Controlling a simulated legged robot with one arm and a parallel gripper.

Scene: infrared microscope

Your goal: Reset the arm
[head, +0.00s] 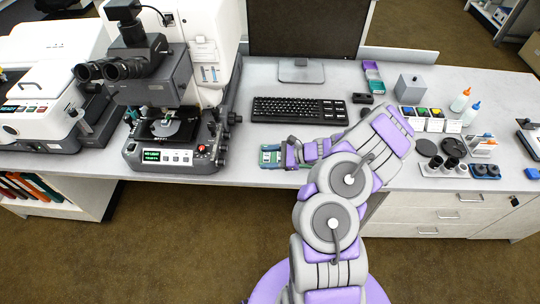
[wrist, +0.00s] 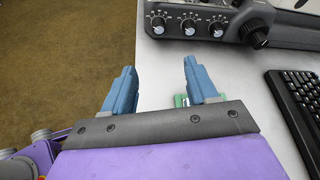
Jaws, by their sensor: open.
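My arm is purple and grey and rises from my base at the bottom of the head view, bending left over the bench. My gripper (wrist: 158,80) has two blue fingers spread apart with nothing between them in the wrist view.
The microscope (head: 165,120) stands left of my gripper, with its control knobs (wrist: 188,27) near the fingers. A keyboard (head: 299,110) and monitor (head: 305,30) are behind. Bottles (head: 460,100), sample trays and eyepieces crowd the right. The floor in front is clear.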

